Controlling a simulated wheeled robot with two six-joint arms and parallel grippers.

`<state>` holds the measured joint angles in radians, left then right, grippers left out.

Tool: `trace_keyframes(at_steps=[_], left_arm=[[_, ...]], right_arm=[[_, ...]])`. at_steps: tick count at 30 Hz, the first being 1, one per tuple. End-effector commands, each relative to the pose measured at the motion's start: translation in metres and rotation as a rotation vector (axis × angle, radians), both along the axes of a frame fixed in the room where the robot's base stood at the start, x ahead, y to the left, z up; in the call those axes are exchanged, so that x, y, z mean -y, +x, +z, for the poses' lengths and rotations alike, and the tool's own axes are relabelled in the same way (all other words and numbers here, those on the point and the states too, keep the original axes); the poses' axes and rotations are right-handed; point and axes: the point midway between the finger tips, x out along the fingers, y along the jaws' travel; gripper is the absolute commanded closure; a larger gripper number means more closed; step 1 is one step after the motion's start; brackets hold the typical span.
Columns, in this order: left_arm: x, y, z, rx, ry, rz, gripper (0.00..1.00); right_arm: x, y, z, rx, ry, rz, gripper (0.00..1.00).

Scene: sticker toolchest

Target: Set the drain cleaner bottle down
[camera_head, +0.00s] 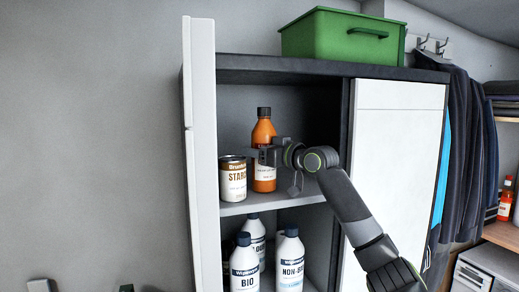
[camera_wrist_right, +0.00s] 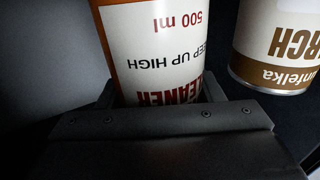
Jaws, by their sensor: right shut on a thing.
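The drain cleaner bottle (camera_head: 264,131) is orange with a dark cap and a white label. It is upright at the upper shelf of the open cabinet, right of a starch tin (camera_head: 232,180). My right gripper (camera_head: 268,156) is shut on the bottle's body from the right. In the right wrist view the bottle (camera_wrist_right: 150,45) stands between the jaws, its label upside down, and the tin (camera_wrist_right: 278,45) is beside it, apart. Whether the bottle's base touches the shelf is not clear. My left gripper is not clearly seen.
The upper shelf (camera_head: 290,201) has some free room behind my right arm. Several white bottles (camera_head: 244,265) stand on the shelf below. The left cabinet door (camera_head: 202,150) is open and the right door (camera_head: 398,180) is shut. A green bin (camera_head: 325,38) is on top.

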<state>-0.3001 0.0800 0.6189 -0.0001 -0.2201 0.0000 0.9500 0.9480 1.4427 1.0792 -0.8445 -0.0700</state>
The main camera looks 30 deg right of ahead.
Motion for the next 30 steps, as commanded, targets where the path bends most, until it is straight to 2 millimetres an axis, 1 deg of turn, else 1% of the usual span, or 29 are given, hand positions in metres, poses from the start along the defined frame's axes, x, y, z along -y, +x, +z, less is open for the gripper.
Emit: trace_keyframes(at_steps=[1, 5, 6, 10, 17, 20, 22, 26, 30], left_arm=[[0.000, 0.000, 0.000, 0.000, 0.000, 0.000, 0.17], [0.000, 0.000, -0.002, 0.000, 0.000, 0.000, 0.17], [0.000, 0.000, -0.001, 0.000, 0.000, 0.000, 0.17], [0.000, 0.000, -0.001, 0.000, 0.000, 0.000, 0.17], [0.000, 0.000, -0.001, 0.001, 0.000, 0.000, 0.17], [0.000, 0.000, 0.001, 0.001, 0.000, 0.000, 0.17], [0.000, 0.000, -0.005, 0.001, 0.000, 0.000, 0.17], [0.000, 0.001, -0.019, 0.002, 0.000, 0.000, 0.17], [0.000, 0.001, -0.037, 0.002, 0.000, 0.000, 0.17]], right_arm=[[-0.001, 0.000, 0.002, 0.005, 0.000, 0.001, 0.83], [0.000, 0.000, -0.002, 0.004, 0.000, 0.001, 0.83], [0.000, 0.000, -0.002, 0.000, 0.000, 0.000, 0.34], [0.000, 0.000, -0.002, 0.000, 0.000, 0.000, 0.18], [0.000, 0.000, -0.002, 0.000, 0.000, 0.000, 0.18], [0.000, 0.000, 0.002, 0.000, 0.000, 0.000, 0.18], [0.001, -0.004, -0.002, 0.000, -0.001, -0.001, 0.18], [0.006, -0.018, -0.005, 0.001, -0.004, -0.003, 0.18], [0.011, -0.041, -0.006, 0.002, -0.007, -0.004, 0.18]])
